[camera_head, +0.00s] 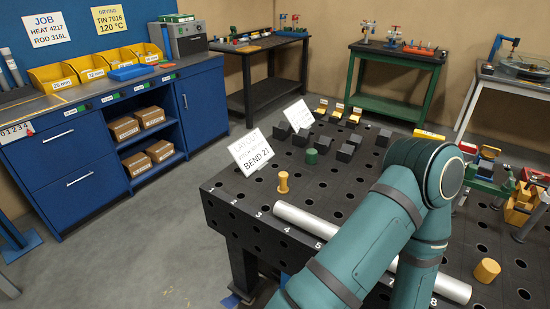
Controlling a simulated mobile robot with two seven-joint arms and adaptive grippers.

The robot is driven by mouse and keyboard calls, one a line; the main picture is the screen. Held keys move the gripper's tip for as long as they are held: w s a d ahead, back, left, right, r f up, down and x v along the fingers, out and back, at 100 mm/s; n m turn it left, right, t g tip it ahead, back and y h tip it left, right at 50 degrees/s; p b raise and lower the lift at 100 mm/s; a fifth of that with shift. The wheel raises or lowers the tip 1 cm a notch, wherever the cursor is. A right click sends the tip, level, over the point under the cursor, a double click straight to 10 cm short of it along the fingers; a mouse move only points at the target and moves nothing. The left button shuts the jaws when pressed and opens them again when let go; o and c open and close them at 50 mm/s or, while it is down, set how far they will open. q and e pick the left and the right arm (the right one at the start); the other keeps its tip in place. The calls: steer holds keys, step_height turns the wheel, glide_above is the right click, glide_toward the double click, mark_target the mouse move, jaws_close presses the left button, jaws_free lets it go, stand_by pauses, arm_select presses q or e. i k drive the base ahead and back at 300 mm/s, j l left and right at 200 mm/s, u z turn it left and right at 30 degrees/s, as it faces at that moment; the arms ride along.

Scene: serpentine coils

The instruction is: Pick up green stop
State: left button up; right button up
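A small dark green cylinder, the green stop (311,156), stands upright on the black perforated table (232,205). It is behind the tan cylinder and near several dark blocks. It is in full view, with nothing touching it that I can see. A teal arm of mine crosses the front of the table, bending at an elbow to the right of the stop. Neither of my grippers shows in the head view, so I cannot see what they hold.
A tan peg (283,182) stands near the table's left edge. A long silver tube (300,218) lies across the front, partly behind my arm. A BEND 21 card (258,153) stands left of the stop. Dark blocks (345,153) stand right of it. An orange cylinder (487,270) is at right.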

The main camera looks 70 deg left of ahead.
mark_target(311, 154)
steer(key=u, duration=2)
steer(key=z, duration=1.6)
steer(key=u, duration=1.55)
steer(key=j+u, duration=0.3)
steer(key=j, duration=0.65)
steer(key=i, duration=0.05)
